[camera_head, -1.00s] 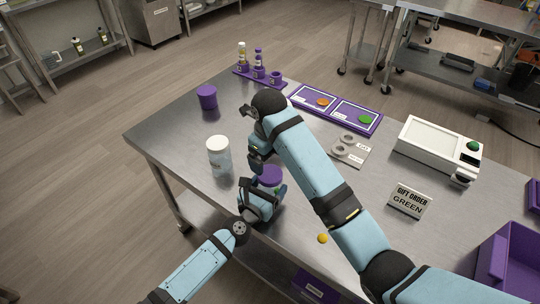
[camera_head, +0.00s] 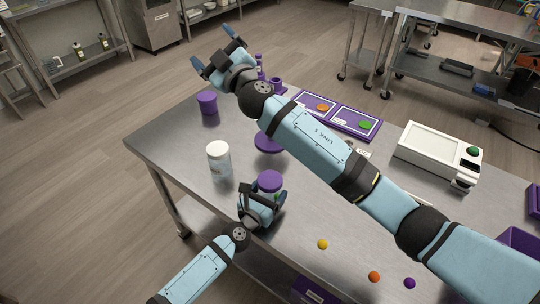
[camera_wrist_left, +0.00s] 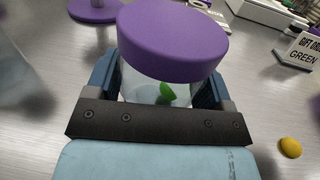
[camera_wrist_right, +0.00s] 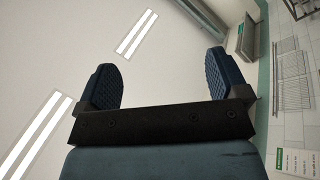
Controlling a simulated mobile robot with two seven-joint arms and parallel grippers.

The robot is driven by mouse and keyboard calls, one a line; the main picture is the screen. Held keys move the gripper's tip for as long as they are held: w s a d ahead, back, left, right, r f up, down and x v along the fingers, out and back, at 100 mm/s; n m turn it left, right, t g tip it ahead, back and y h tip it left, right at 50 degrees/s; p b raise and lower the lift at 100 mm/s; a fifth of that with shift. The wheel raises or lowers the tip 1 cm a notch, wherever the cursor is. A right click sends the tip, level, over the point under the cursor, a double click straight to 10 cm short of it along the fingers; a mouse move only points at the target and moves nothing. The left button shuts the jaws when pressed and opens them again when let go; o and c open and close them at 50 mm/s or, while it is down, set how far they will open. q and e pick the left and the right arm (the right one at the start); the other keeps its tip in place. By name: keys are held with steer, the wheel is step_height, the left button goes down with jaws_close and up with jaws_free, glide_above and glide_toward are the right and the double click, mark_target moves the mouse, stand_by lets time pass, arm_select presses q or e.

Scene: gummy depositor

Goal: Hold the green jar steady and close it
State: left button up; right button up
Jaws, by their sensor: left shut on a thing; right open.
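The clear jar (camera_wrist_left: 140,91) has a green gummy inside and a purple lid (camera_wrist_left: 173,38) on its top. The lid also shows in the head view (camera_head: 270,181), near the table's front edge. I cannot tell whether the lid is tight. My left gripper (camera_head: 262,200) is shut around the upright jar below the lid, one finger on each side. My right gripper (camera_head: 214,48) is open and empty, raised high and away from the jar, fingers pointing up. Its wrist view shows only ceiling and wall between the fingers (camera_wrist_right: 163,75).
A white-lidded clear jar (camera_head: 219,160) and a purple cup (camera_head: 207,103) stand to the left. A round purple stand (camera_head: 267,144) is behind the jar, partly under my right arm. Yellow (camera_head: 322,244), orange (camera_head: 374,277) and purple (camera_head: 410,283) balls lie front right. A white machine (camera_head: 438,150) stands right.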

steer(key=s+a+f+n+g+y, duration=0.2)
steer(key=s+a+n+g, duration=0.3)
steer(key=n, duration=0.7)
steer(key=s+a+f+n+g+y, duration=0.1)
steer(key=s+n+g+y, duration=0.25)
steer(key=n+g, duration=0.7)
steer(key=n+g+h, duration=0.1)
steer(key=n+h, duration=1.9)
steer(key=n, duration=1.1)
glide_above(270, 179)
step_height(270, 179, down, 20)
steer(key=shift+r, duration=0.25)
steer(key=shift+f, duration=4)
